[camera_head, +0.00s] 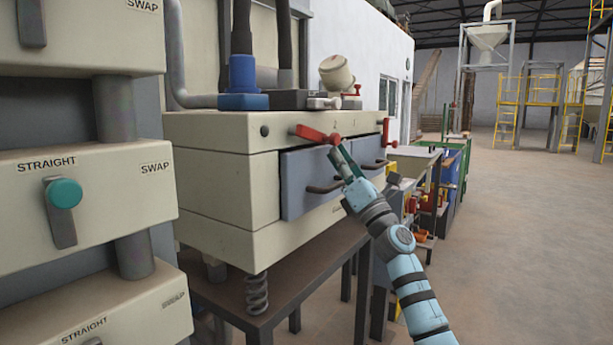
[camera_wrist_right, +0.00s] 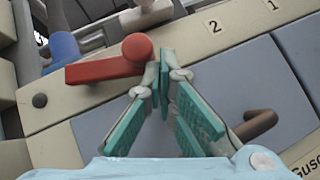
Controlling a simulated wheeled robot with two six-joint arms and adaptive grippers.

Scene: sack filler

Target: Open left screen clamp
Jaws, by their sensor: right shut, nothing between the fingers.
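The left screen clamp (camera_head: 309,132) is a red lever with a round hub on the upper front of the cream sifter box. Its lever points left, lying roughly along the front edge above the grey drawer (camera_head: 300,168). In the right wrist view the red lever (camera_wrist_right: 100,71) extends left from the hub. My right gripper (camera_head: 340,155) has green finger pads and is shut and empty. Its fingertips (camera_wrist_right: 160,68) are right beside the hub; I cannot tell if they touch it. My left gripper is not in view.
A second red clamp (camera_head: 386,134) sits further right above another grey drawer. Drawer handles (camera_head: 325,186) stick out below. A cream panel with a teal-knobbed lever (camera_head: 64,194) stands close on the left. The floor (camera_head: 520,240) on the right is clear.

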